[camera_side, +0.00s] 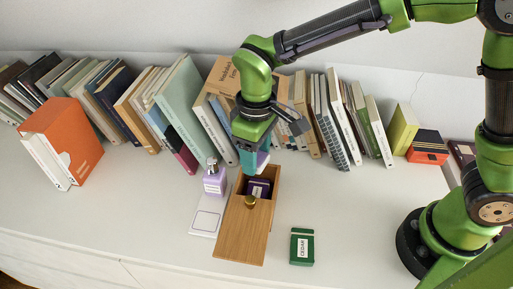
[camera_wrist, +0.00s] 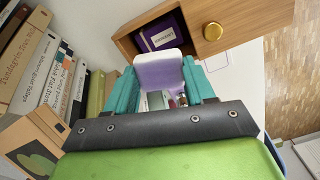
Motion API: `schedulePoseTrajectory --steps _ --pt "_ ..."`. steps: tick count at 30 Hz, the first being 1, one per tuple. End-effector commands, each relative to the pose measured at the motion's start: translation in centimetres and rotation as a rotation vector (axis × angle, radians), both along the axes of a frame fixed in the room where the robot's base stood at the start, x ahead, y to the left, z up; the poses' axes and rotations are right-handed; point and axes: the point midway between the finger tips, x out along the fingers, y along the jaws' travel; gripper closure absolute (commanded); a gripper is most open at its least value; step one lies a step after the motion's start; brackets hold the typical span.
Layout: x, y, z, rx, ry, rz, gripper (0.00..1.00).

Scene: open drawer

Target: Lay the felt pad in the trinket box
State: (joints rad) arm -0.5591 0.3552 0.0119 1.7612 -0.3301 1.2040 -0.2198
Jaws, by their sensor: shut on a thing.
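My gripper (camera_side: 258,155) has teal fingers shut on the felt pad, a lavender piece with a pale rim. In the wrist view the pad (camera_wrist: 158,70) stands out between the fingertips (camera_wrist: 162,86). In the side view only a pale edge of the pad (camera_side: 263,161) shows; the arm hides the rest. The trinket box (camera_side: 240,235) is a long wooden box with a brass knob (camera_side: 250,202), open at its far end. A dark purple labelled packet (camera_side: 259,188) lies inside it. The gripper is above the open far end; I cannot tell whether the pad touches the box.
A lavender bottle (camera_side: 214,180) stands left of the box, near a white notepad (camera_side: 206,221). A green packet (camera_side: 302,247) lies to the right. A long row of leaning books (camera_side: 185,95) fills the back.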

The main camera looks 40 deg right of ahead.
Motion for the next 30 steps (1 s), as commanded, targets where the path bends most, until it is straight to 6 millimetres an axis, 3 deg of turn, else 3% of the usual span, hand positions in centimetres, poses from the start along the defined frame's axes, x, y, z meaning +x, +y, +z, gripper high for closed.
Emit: schedulePoseTrajectory --steps 3,9,30 --pt "-0.3 -0.2 -0.4 -0.005 0.003 0.155 0.74" --pt "-0.2 -0.1 -0.6 -0.003 -0.002 0.27 0.74" --pt "-0.2 -0.1 -5.1 -0.003 -0.002 0.274 0.74"
